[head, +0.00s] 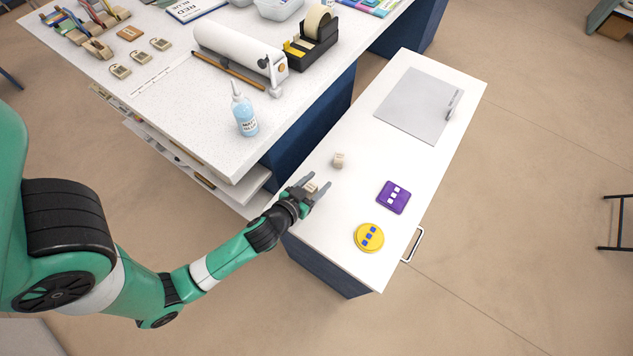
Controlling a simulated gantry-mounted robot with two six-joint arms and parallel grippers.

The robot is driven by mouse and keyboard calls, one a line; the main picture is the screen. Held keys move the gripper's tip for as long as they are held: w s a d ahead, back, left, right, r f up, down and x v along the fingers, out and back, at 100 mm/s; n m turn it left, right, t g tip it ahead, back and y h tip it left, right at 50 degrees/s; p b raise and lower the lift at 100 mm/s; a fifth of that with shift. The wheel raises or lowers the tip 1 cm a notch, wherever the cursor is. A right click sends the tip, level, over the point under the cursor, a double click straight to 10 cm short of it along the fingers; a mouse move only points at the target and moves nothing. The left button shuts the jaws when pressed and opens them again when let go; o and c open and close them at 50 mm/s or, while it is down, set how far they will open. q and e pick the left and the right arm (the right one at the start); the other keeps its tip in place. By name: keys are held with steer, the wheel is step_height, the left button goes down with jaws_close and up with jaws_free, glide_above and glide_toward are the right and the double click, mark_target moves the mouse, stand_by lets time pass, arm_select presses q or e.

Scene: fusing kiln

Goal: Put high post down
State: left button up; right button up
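My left gripper (318,184) is over the left edge of the white cabinet top (352,126). Its two dark fingers stand apart with a small beige post (312,187) between them. I cannot tell whether the fingers touch this post, or whether it rests on the top. A second small beige post (338,160) stands on the cabinet top just beyond the fingertips, apart from them. Which post is the high one is not clear at this size. My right gripper is not in view.
A purple square piece (393,197) and a yellow round piece (369,237) lie to the right of the gripper. A grey plate (412,104) lies at the far end. A glue bottle (244,115) stands on the speckled worktable (185,125). The middle of the cabinet top is clear.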

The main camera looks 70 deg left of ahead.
arm_select(q)
steer(key=shift+o, duration=0.4)
steer(key=shift+r, duration=0.1)
steer(key=shift+s+r, duration=0.1)
steer(key=v, duration=1.1)
steer(key=shift+s+d+p, duration=0.25)
steer(key=shift+s+p, duration=0.05)
